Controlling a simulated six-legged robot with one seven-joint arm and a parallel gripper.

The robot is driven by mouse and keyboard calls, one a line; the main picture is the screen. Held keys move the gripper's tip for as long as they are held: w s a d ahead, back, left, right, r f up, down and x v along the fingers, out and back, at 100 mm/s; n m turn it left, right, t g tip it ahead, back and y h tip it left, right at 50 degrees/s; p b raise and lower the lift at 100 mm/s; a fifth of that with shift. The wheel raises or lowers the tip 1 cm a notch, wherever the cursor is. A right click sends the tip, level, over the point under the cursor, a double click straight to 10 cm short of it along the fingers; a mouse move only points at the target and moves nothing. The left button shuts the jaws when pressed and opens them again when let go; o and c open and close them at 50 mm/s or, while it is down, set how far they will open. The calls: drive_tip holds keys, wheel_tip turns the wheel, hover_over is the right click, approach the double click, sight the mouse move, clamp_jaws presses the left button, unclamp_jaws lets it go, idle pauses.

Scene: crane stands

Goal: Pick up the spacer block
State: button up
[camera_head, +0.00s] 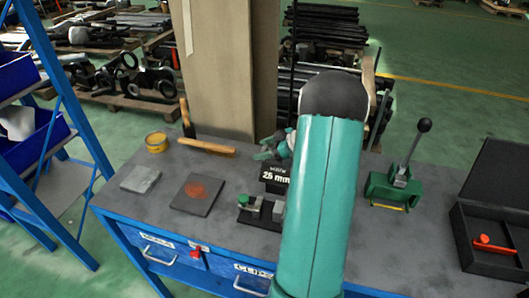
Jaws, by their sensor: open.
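A black block marked "25 mm" (275,180) stands on the grey bench, left of my teal arm; it may be the spacer block, but I cannot tell for sure. My gripper (265,147) shows partly, just behind and above that block, with its jaws apart and nothing seen between them. My arm link hides the rest of the wrist. In front of the block is a small dark fixture with green parts (259,210); its right end is partly hidden by my arm.
The bench (230,165) also holds a grey slab (141,179), a dark plate with a rusty spot (197,195), a yellow tin (156,142), a wooden-handled hammer (205,146), a green lever tool (397,182) and an open black case (490,232). A brown column (222,65) rises behind; a blue rack (68,105) stands left.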

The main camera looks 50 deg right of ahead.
drive_tip(key=c, duration=1.1)
drive_tip(key=shift+r, duration=0.15)
drive_tip(key=shift+r, duration=0.55)
drive_tip(key=s+a+r, duration=0.4)
drive_tip(key=a+r, duration=0.7)
drive_tip(key=a, duration=0.2)
drive_tip(key=shift+s+r, duration=0.35)
drive_tip(key=shift+s, duration=0.05)
